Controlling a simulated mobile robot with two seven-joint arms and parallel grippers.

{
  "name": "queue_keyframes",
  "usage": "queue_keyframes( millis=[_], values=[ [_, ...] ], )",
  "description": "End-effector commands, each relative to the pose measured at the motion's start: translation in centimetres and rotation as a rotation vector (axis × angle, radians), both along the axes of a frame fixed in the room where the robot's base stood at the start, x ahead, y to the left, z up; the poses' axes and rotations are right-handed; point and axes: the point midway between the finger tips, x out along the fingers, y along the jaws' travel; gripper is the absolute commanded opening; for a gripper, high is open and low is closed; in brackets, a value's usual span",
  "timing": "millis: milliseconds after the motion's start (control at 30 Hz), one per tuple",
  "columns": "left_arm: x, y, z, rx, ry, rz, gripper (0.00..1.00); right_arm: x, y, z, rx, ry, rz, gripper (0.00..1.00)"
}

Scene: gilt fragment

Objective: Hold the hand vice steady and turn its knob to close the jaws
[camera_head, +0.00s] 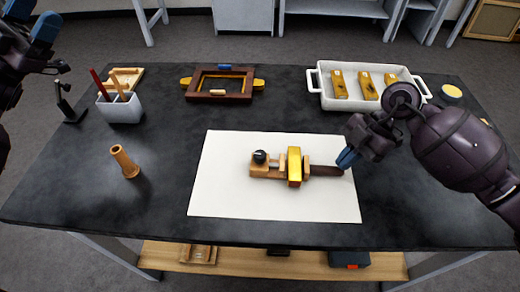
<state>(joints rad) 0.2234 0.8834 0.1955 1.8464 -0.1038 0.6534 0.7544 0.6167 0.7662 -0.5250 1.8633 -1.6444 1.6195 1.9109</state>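The hand vice (272,172) lies flat on a white sheet (225,195) in the middle of the table. It has a light wooden body, a gold band (294,163), a round black knob (260,157) at its left end and a dark handle (326,170) pointing right. My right gripper (347,158) has its blue fingertips right by the handle's free end; whether they touch it or are parted is unclear. My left gripper (33,19) is raised at the upper left corner, far from the vice, with its blue fingertips apart and nothing between them.
A wooden peg (124,162) stands at left. A white cup (120,107) with sticks, a dark stand (70,108) and a brown frame (218,84) lie behind. A white tray (333,102) with three golden blocks stands back right, near my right arm. The front left table is clear.

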Motion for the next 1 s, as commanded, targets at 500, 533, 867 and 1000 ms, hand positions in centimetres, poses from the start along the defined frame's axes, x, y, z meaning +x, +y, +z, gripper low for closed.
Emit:
queue_keyframes(
  millis=[500, 533, 867, 1000],
  values=[
    [-1.9, -24.4, -2.5, 0.455, 0.009, -0.713, 0.56, -0.1, 0.0, -0.4, -0.003, 0.007, 0.0, 0.0],
    [-2.3, -25.5, -2.8, 0.492, 0.015, -0.748, 0.56, -0.1, 0.0, -0.4, -0.003, 0.007, 0.0, 0.0],
    [-6.4, -35.2, -7.1, 0.984, 0.103, -1.028, 0.56, -0.1, 0.0, -0.4, -0.003, 0.006, 0.0, 0.0],
    [-7.6, -37.5, -9.3, 1.23, 0.157, -1.074, 0.56, -0.1, 0.0, -0.4, -0.003, 0.006, 0.0, 0.0]
  ],
)
